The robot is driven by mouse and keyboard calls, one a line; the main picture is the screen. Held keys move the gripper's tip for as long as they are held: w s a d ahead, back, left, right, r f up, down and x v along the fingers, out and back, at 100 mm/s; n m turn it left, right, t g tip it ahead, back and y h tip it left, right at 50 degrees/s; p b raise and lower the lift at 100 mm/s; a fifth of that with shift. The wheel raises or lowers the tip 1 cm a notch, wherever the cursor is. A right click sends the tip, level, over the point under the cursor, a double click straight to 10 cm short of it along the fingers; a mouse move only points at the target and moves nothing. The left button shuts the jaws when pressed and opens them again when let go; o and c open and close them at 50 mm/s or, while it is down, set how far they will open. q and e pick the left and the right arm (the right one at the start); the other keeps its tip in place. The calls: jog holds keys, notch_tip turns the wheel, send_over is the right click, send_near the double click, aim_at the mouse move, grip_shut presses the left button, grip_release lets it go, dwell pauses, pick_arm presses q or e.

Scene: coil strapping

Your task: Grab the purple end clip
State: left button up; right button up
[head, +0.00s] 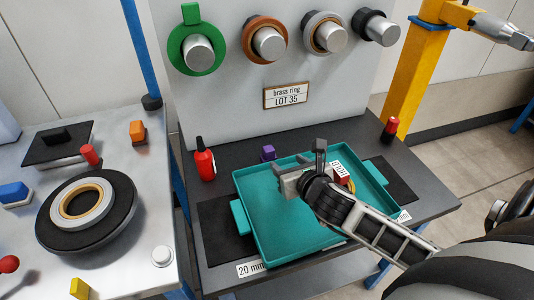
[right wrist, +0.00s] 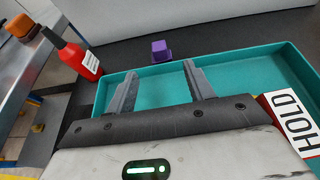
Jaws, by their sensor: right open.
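The purple end clip (head: 268,153) sits on the dark table top just behind the teal tray's back rim. It also shows in the right wrist view (right wrist: 160,49), beyond the tray's far wall and ahead of the fingers. My right gripper (head: 305,160) is over the teal tray, to the right of the clip in the head view and apart from it. In the right wrist view its two fingers (right wrist: 158,80) are spread with nothing between them. My left gripper is not in view.
The teal tray (head: 240,184) holds a HOLD-labelled thing (head: 338,170). A red bottle (head: 204,160) stands left of the clip, a red-topped button (head: 389,130) at the right. Behind rises a grey panel with pegs, one carrying a green ring (head: 181,59). Table around the clip is clear.

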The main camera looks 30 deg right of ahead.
aim_at(269, 150)
jog(key=b+x, duration=0.1)
jog(key=x, duration=0.5)
jog(key=b+x, duration=0.1)
jog(key=x, duration=0.6)
jog(key=shift+w+a+f, duration=0.1)
jog(key=shift+a+f, duration=0.05)
jog(key=shift+a, duration=0.05)
jog(key=c, duration=1)
